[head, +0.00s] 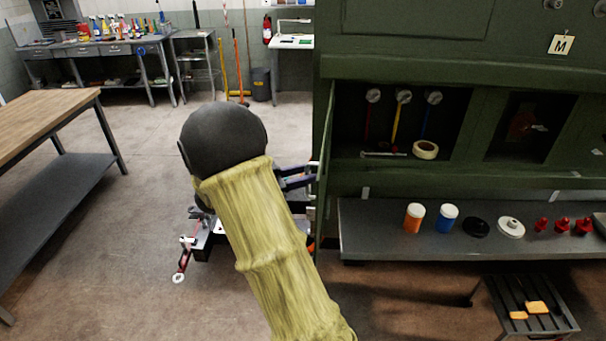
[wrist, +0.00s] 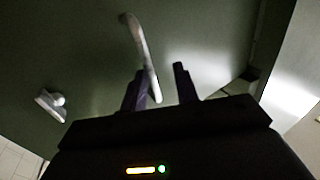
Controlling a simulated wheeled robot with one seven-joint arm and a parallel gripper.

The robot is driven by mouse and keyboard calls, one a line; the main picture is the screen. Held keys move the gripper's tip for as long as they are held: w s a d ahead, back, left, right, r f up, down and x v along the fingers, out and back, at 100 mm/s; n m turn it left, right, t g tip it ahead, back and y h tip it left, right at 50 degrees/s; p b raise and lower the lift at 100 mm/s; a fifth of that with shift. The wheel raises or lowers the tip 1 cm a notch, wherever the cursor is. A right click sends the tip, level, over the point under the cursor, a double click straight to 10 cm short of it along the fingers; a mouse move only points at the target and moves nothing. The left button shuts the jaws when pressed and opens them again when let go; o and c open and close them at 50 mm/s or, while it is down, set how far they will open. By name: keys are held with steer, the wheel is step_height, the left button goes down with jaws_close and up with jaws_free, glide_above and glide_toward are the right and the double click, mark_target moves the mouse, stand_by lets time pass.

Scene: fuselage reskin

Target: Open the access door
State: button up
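The green access door (head: 323,160) shows nearly edge-on in the head view. It stands swung out at the left side of an open bay. In the wrist view its dark green face (wrist: 90,60) fills most of the picture. A curved metal handle (wrist: 138,40) is on that face. My gripper (wrist: 162,82) has its two dark fingers apart, with the handle's lower end between them, close to the left finger. A gap shows between handle and right finger. In the head view my gripper (head: 300,180) is at the door, partly hidden by my yellow-sleeved arm.
The open bay (head: 460,115) holds gauges and a tape roll (head: 425,150). A grey shelf (head: 390,242) below carries jars, lids and red parts. A small latch (wrist: 50,104) is on the door face. A wooden table (head: 40,118) is at left; floor between is clear.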

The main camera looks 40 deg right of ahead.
steer(key=b+v, duration=0.4)
steer(key=v, duration=1.3)
steer(key=shift+a+b, duration=0.25)
steer(key=shift+b, duration=0.05)
steer(key=shift+r, duration=0.1)
